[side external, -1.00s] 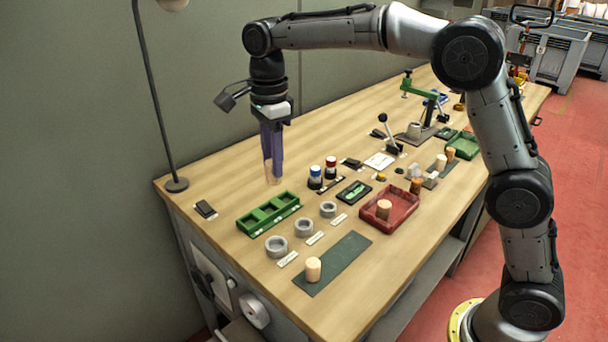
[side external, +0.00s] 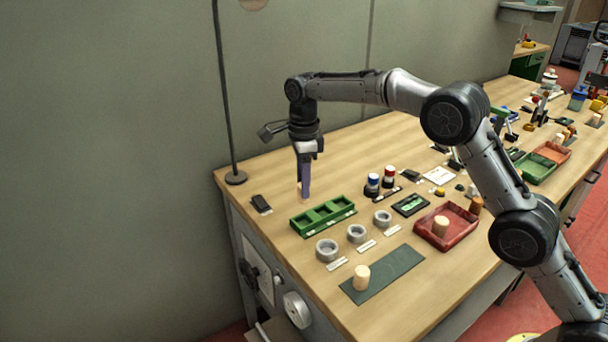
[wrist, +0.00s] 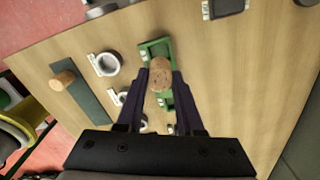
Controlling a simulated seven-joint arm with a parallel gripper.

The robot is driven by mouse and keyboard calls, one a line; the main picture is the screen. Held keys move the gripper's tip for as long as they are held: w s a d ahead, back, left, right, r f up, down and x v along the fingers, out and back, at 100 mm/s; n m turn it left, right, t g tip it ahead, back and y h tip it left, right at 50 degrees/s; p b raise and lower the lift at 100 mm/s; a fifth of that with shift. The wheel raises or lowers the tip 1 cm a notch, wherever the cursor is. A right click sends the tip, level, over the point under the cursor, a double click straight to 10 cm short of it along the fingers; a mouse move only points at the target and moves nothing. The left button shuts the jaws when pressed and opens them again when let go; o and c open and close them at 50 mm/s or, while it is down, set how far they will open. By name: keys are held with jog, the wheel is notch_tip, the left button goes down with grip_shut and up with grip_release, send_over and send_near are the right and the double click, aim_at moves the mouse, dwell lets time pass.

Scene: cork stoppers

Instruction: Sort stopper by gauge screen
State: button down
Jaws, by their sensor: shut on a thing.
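My gripper (side external: 303,190) is shut on a pale cork stopper (wrist: 160,78), held upright between the fingertips. In the side view only a sliver of this stopper (side external: 298,193) shows beside the finger. It hangs above or just behind the left end of the green sorting tray (side external: 343,214), which has several compartments; its exact height is unclear. The wrist view shows it overlapping the tray (wrist: 145,50). Three grey gauge rings, large (side external: 327,250), middle (side external: 356,233) and small (side external: 383,218), stand in front of the tray with white labels. Another stopper (side external: 361,278) stands on a dark green mat (side external: 402,262).
A red tray (side external: 463,238) holds a cork stopper (side external: 441,226). Blue-capped (side external: 373,181) and red-capped (side external: 389,174) containers stand behind the rings. The table's back left is mostly clear.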

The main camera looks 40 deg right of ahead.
jog(key=shift+f, duration=2.5)
jog(key=shift+f, duration=1.35)
dwell(0.7)
jog(key=shift+c, duration=2.3)
grip_release()
jog(key=shift+r, duration=0.1)
notch_tip(320, 180, up, 14)
jog(key=shift+f, duration=0.15)
